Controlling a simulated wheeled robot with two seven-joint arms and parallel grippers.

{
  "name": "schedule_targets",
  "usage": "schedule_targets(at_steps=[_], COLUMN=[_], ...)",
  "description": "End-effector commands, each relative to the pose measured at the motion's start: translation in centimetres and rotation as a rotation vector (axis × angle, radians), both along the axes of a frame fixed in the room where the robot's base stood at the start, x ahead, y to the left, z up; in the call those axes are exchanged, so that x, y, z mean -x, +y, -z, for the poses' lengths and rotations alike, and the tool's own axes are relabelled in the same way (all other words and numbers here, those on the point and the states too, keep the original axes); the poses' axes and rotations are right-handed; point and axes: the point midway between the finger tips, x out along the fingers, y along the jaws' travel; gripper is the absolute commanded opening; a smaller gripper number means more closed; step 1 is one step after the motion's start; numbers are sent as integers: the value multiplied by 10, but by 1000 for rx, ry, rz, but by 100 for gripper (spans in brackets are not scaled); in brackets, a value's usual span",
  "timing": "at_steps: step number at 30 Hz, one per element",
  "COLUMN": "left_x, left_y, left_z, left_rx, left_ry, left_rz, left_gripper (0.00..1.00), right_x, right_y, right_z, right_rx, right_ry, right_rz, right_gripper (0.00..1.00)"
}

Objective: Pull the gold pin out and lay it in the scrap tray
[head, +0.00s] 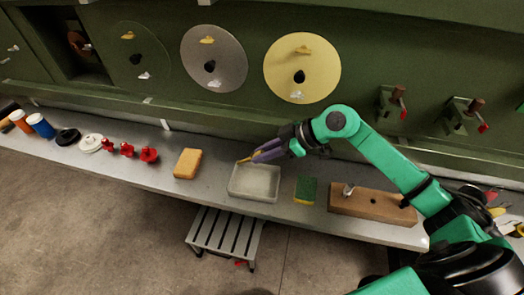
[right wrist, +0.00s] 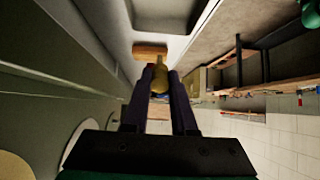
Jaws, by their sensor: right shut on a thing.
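My right gripper (head: 258,154) is shut on the gold pin (head: 243,160). It holds the pin just above the back left edge of the scrap tray (head: 252,197), a pale, shallow, rectangular tray on the bench that looks empty. In the right wrist view the gold pin (right wrist: 160,76) sits between the two dark fingers (right wrist: 161,90), and part of the tray (right wrist: 165,14) shows beyond it. My left gripper is not in view.
An orange sponge (head: 187,163) lies left of the tray. A green-yellow sponge (head: 305,190) and a wooden block (head: 372,207) are to the right. Red parts (head: 149,154) stand further left. The green wall panel with round plates (head: 302,67) rises behind the bench.

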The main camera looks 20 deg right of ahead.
Motion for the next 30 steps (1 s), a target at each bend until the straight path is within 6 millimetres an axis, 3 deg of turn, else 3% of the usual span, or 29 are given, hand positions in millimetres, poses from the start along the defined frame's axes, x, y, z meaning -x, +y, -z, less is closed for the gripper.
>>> schedule_targets(at_steps=[5, 15, 21, 30], left_x=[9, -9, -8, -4], left_y=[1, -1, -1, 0], left_z=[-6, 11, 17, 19], left_rx=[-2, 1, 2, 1], left_ry=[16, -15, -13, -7], left_rz=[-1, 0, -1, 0], left_gripper=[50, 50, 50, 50], right_x=[1, 1, 1, 1], right_y=[-2, -1, -1, -1], right_z=[-1, 43, 66, 77], right_rx=[-12, -13, -13, -13], right_ry=[-5, -5, -6, -6], right_rz=[1, 1, 1, 1], right_gripper=[0, 0, 0, 0])
